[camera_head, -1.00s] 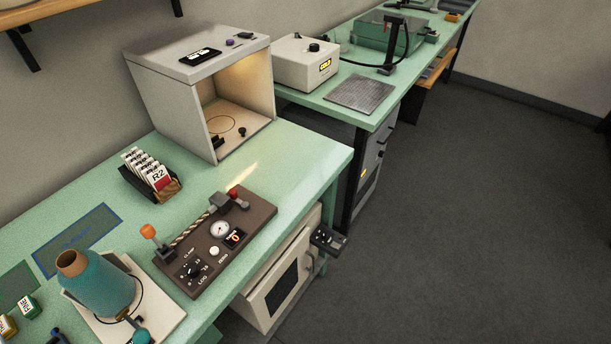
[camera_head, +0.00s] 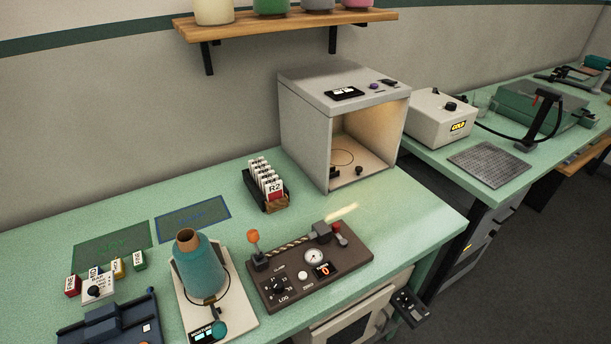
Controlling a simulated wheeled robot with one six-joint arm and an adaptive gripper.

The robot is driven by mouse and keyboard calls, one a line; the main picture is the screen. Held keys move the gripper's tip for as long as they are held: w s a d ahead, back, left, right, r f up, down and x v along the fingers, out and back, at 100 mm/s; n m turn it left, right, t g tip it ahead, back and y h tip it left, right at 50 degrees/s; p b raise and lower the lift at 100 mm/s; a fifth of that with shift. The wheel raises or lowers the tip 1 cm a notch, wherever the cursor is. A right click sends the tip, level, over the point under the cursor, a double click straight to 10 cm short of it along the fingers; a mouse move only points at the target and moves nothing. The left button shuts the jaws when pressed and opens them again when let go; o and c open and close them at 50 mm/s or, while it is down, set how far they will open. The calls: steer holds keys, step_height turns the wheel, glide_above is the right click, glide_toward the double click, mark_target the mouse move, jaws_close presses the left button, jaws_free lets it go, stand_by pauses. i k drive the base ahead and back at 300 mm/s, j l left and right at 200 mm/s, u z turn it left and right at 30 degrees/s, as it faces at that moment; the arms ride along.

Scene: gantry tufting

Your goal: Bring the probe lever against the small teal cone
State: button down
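The teal cone (camera_head: 199,268) with a brown tip stands upright on a pale instrument plate (camera_head: 242,318) at the front of the green bench. A lever with a teal ball knob (camera_head: 219,328), apparently the probe lever, is at the plate's front, just below the cone in the picture. A small brass-coloured part (camera_head: 208,300) shows between the knob and the cone's base. I cannot tell whether the lever touches the cone. A small display lies left of the knob. My gripper is not in view.
A brown test panel (camera_head: 345,268) with a twisted cord and dial is right of the plate. A dark blue fixture (camera_head: 110,325) is left. A card holder (camera_head: 266,200) and an open lit booth (camera_head: 320,120) stand behind. Bare bench lies between.

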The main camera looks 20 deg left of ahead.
mark_target(219, 330)
steer(key=u, duration=1.25)
steer(key=k, duration=0.55)
steer(key=j+z, duration=0.05)
